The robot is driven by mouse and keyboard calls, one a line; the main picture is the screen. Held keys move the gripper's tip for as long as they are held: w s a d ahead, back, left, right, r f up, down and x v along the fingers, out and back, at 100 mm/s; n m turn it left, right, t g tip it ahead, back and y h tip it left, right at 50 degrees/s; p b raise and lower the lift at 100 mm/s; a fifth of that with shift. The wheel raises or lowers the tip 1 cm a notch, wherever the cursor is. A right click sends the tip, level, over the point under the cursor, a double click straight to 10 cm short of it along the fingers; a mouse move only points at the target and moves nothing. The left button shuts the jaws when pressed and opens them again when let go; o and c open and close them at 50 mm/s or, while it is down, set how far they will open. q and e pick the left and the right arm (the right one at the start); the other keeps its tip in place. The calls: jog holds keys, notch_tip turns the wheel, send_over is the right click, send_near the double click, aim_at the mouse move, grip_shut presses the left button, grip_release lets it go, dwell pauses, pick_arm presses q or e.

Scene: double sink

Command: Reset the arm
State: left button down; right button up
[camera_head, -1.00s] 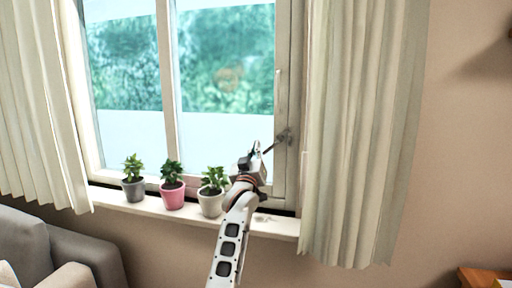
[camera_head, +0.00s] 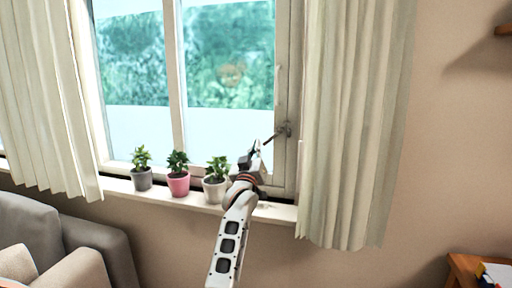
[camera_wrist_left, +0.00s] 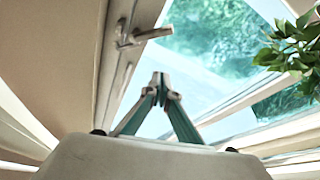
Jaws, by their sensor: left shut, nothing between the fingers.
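My left arm rises from the bottom middle of the head view, and its gripper (camera_head: 255,148) is in front of the window's right frame, just left of the window handle (camera_head: 284,131). In the left wrist view the two fingers (camera_wrist_left: 160,79) come together at their tips with nothing between them. The handle (camera_wrist_left: 145,35) shows above and left of the fingertips there, with a visible gap. The window (camera_head: 185,75) looks closed in the head view. My right gripper is not in view.
Grey (camera_head: 142,178), pink (camera_head: 178,184) and white (camera_head: 214,190) plant pots stand on the sill (camera_head: 118,186), the white one close to my arm. Curtains (camera_head: 355,130) hang at both sides. A grey sofa (camera_head: 95,240) is lower left and a wooden table (camera_head: 462,268) lower right.

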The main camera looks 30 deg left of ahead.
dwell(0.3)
pick_arm(q)
jog(key=s+d+f+m+g+h, duration=0.15)
jog(key=s+d+f, duration=0.3)
jog(key=f, duration=0.75)
jog(key=s+d+f+m+g+h, duration=0.1)
jog(key=s+d+f+m+h, duration=0.15)
jog(key=s+f, duration=0.7)
jog(key=s+d+f+m+g+h, duration=0.2)
jog(key=d+f+m, duration=0.15)
jog(key=f, duration=1.15)
jog(key=s+d+f+m+g+h, duration=0.1)
jog(key=s+d+f, duration=0.3)
jog(key=s, duration=0.6)
jog(key=s+d+f+m+g+h, duration=0.1)
jog(key=s+d+f, duration=0.3)
jog(key=s+f, duration=0.5)
jog(key=s+d+f+m+g+h, duration=0.1)
jog(key=s+d+f+g, duration=0.2)
jog(key=s+f, duration=0.3)
jog(key=s+d, duration=0.1)
jog(key=s, duration=0.4)
jog(key=shift+f+m, duration=0.25)
jog(key=shift+m, duration=0.1)
jog(key=shift+g, duration=0.25)
